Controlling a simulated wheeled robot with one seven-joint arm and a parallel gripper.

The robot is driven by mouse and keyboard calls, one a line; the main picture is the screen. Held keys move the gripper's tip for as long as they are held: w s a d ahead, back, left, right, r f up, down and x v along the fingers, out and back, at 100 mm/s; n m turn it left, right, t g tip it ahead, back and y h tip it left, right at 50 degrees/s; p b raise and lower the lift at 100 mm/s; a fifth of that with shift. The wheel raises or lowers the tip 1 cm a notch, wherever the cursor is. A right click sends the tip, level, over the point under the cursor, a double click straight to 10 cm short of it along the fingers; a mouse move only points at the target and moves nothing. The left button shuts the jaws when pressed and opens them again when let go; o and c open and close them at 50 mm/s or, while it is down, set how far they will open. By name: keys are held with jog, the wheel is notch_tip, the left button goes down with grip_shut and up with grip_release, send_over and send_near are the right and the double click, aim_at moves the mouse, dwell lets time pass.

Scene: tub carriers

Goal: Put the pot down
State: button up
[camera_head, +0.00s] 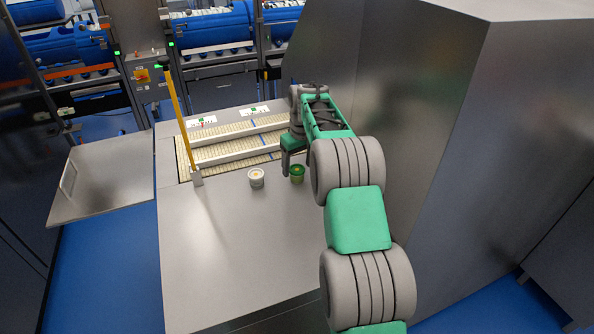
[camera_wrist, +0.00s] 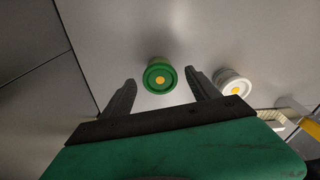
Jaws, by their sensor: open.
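In the wrist view the green pot (camera_wrist: 160,76) shows just beyond and between the fingertips, with a clear gap on each side. My gripper (camera_wrist: 160,84) is open and holds nothing. In the head view my gripper (camera_head: 290,165) points down beside the green pot. A white pot (camera_head: 256,178) stands upright to the left of the green one; it also shows in the wrist view (camera_wrist: 232,83), just outside the right finger.
Conveyor lanes (camera_head: 230,147) with white dividers lie behind the pots. A yellow post (camera_head: 181,120) stands at the left. A tall steel cabinet (camera_head: 430,110) closes off the right. The front of the table is clear. A steel tray (camera_head: 103,180) sits at far left.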

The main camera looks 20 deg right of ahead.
aim_at(299, 173)
notch_tip(299, 173, up, 10)
jog(key=s, duration=0.1)
jog(key=s+a+r+t, duration=0.1)
jog(key=s+a+r, duration=0.5)
jog(key=s+a, duration=0.2)
jog(key=s+a+f, duration=0.2)
jog(key=s, duration=0.5)
jog(key=s+a+f+m+t, duration=0.1)
jog(key=s+a+f, duration=0.1)
jog(key=s, duration=0.6)
jog(key=s+a+f+m+t, duration=0.1)
jog(key=s+a+f, duration=0.1)
jog(key=s, duration=0.6)
jog(key=shift+s+a+f, duration=0.15)
jog(key=shift+a+f, duration=0.15)
jog(key=shift+f, duration=0.35)
jog(key=shift+c, duration=0.4)
